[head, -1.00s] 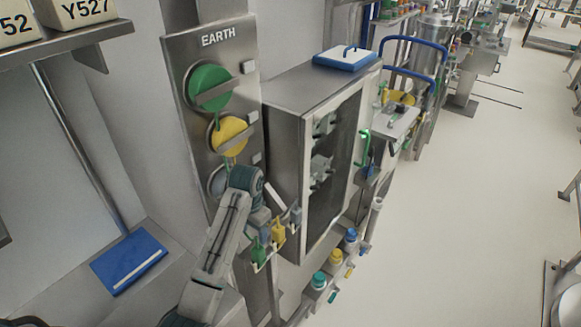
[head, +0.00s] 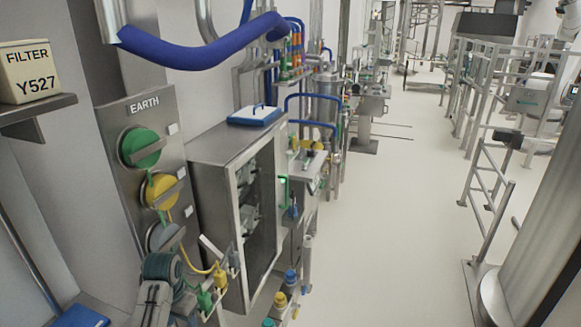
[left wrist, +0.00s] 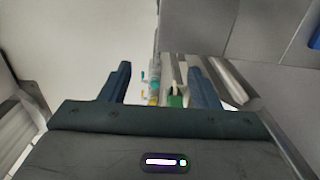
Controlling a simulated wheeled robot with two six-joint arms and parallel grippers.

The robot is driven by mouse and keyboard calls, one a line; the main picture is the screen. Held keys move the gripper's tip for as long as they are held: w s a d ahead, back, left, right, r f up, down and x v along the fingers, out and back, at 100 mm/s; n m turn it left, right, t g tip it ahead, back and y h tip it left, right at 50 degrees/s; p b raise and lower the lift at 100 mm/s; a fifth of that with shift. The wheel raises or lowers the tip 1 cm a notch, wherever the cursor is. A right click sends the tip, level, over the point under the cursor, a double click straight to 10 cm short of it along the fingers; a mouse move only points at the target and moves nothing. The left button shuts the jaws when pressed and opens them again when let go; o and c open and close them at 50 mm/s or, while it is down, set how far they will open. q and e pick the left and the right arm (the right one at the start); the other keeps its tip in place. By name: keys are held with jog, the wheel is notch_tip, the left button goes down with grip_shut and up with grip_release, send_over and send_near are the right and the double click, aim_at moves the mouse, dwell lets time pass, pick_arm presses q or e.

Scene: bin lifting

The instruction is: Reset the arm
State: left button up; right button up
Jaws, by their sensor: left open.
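My left arm (head: 158,290) comes in at the bottom left of the head view, in front of the lower part of the EARTH panel (head: 145,108). My right arm and gripper are in no view.
The panel carries a green knob (head: 139,147) and a yellow knob (head: 160,191). A steel cabinet (head: 213,165) stands beside it. Green (head: 205,300) and yellow (head: 219,276) plugs sit near my arm. Open floor (head: 390,210) lies to the right.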

pick_arm(q)
jog(key=s+f+n+t, duration=0.1)
jog(key=s+f, duration=0.2)
jog(key=s, duration=0.5)
jog(key=s+f+n+t, duration=0.1)
jog(key=s+f, duration=0.2)
jog(key=s, duration=0.6)
jog(key=s+r+t, duration=0.1)
jog(key=s+r, duration=0.1)
jog(key=s, duration=0.5)
jog(key=s+r+t, duration=0.1)
jog(key=s+r, duration=0.2)
jog(key=s, duration=0.4)
notch_tip(320, 180, down, 39)
jog(key=a+n+g+y+b, duration=0.1)
jog(key=a+g+b, duration=0.1)
jog(key=b, duration=0.6)
jog(key=s+f+b, duration=0.3)
jog(key=s+f, duration=0.6)
jog(key=f, duration=0.3)
jog(key=s+a+f+b, duration=0.1)
jog(key=s+f+b, duration=0.2)
jog(key=s+f, duration=0.7)
notch_tip(320, 180, down, 3)
jog(key=shift+g, duration=0.4)
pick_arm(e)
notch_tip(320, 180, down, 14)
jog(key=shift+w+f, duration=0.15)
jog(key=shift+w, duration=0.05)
